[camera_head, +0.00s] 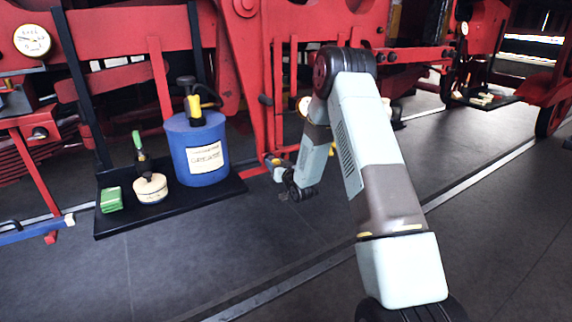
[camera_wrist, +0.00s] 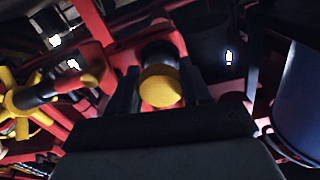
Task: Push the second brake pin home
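In the wrist view a brake pin with a rounded yellow head (camera_wrist: 161,88) sits between the two black fingers of my gripper (camera_wrist: 162,95). The fingers lie close along both sides of the head. Behind the head, a dark round part runs toward a red bracket (camera_wrist: 125,52). How deep the pin sits is hidden. In the head view my gripper (camera_head: 293,188) is low beside the red engine frame, and the pin cannot be made out there.
A black tray (camera_head: 118,226) holds a blue canister (camera_head: 200,165), a pale round tin (camera_head: 150,188) and a green block (camera_head: 111,199). A yellow handwheel (camera_wrist: 22,102) stands left in the wrist view. Red frame members crowd the gripper; the floor in front is clear.

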